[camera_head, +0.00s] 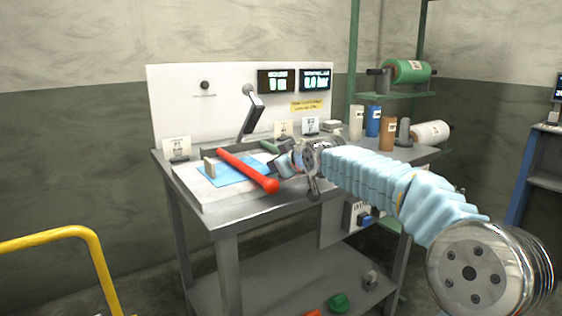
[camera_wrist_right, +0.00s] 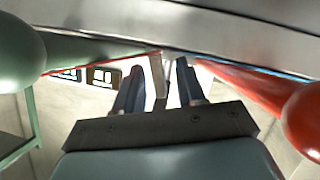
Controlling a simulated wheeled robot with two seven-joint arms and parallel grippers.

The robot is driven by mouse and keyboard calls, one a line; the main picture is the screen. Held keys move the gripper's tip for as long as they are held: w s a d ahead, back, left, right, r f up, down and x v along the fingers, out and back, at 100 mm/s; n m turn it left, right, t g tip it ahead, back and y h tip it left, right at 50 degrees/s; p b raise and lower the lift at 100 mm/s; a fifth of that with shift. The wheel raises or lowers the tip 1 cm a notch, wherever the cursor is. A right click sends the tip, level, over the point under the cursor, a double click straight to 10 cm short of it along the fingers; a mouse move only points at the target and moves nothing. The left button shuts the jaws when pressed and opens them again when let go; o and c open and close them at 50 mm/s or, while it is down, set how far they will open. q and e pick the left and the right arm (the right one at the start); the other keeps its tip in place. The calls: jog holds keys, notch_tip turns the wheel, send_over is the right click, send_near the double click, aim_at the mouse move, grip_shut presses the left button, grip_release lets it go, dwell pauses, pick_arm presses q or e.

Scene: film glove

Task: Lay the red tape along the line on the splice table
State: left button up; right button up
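On the grey splice table (camera_head: 225,207), a long red rod-like piece with a rounded end (camera_head: 246,170) lies slantwise across a light blue sheet (camera_head: 222,178). It is the only large red thing on the table; I cannot tell whether it is the tape. The line is not clear to see. My right gripper (camera_head: 284,161) is low over the table, just right of the red piece. In the right wrist view its fingers (camera_wrist_right: 160,88) stand apart with a gap, and a grey bar shows between or behind them. The red piece (camera_wrist_right: 305,120) is at the right edge there. My left gripper is not in view.
A green piece (camera_head: 270,147) lies beyond the gripper. A white back panel (camera_head: 200,105) carries two displays and a dark lever (camera_head: 252,115). Small cards stand along the back. Bottles (camera_head: 373,121) and rolls are at the right. A yellow rail (camera_head: 45,240) is at lower left.

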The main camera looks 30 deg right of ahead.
pick_arm(q)
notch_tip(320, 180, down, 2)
jog(key=b, duration=0.2)
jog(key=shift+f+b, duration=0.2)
jog(key=shift+b, duration=0.15)
pick_arm(e)
jog(key=v, duration=1.3)
jog(key=shift+s, duration=0.4)
jog(key=shift+r, duration=0.15)
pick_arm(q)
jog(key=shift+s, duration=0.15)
